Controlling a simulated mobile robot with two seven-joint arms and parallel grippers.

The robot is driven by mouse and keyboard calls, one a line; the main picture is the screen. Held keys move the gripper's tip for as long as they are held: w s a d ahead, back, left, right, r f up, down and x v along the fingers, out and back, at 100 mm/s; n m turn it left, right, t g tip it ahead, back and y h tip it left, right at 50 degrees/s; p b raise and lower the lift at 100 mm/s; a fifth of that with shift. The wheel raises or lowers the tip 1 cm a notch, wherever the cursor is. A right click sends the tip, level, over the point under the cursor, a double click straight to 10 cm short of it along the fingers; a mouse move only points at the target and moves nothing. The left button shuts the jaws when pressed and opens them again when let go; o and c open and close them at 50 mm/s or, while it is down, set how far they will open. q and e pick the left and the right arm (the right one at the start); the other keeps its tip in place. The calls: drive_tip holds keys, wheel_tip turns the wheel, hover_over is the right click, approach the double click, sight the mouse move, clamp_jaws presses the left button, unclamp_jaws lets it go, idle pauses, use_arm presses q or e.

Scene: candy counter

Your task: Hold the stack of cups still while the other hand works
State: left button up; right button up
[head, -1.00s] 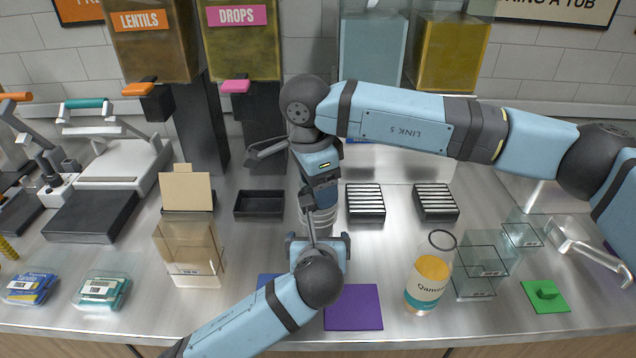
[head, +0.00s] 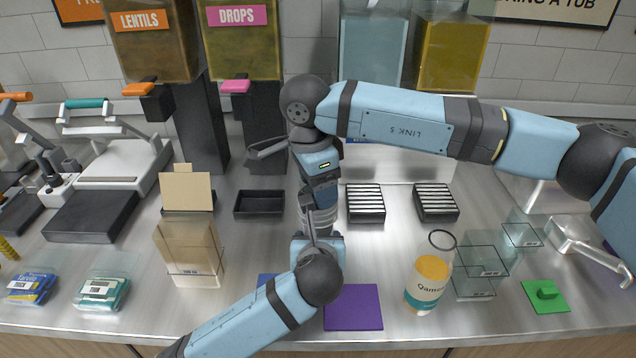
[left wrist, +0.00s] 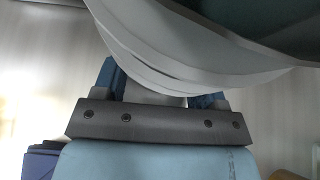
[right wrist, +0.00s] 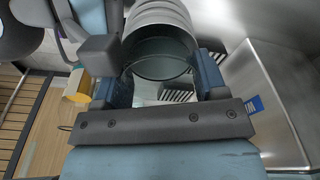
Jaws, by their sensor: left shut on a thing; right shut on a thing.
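The stack of cups (head: 318,222) stands on the counter at the middle of the head view, largely hidden by my grippers. Its pale nested rims (left wrist: 190,75) fill the upper part of the left wrist view, and its ribbed side (right wrist: 160,14) shows in the right wrist view. My left gripper (head: 318,238) is shut on the stack from the near side. My right gripper (head: 320,205) reaches down from above and is shut on the top cup, whose dark see-through round mouth (right wrist: 160,62) lies between its fingers. Whether that cup is still nested is unclear.
A black tray (head: 259,204) and two striped dark boxes (head: 366,204) (head: 436,202) stand close behind. A purple mat (head: 353,308) lies in front. A Qamar bottle (head: 428,275) and clear containers (head: 480,270) stand to the right, a tan clear bin (head: 190,250) to the left.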

drive_tip(key=shift+r, duration=0.8)
idle(1.1)
use_arm(q)
drive_tip(key=o, duration=0.8)
use_arm(e)
wheel_tip(320, 180, up, 7)
idle(0.8)
use_arm(q)
drive_tip(key=shift+s+r, duration=0.1)
drive_tip(key=shift+s, duration=0.1)
idle(0.6)
drive_tip(key=shift+v, duration=3.1)
drive_tip(key=shift+o, duration=1.4)
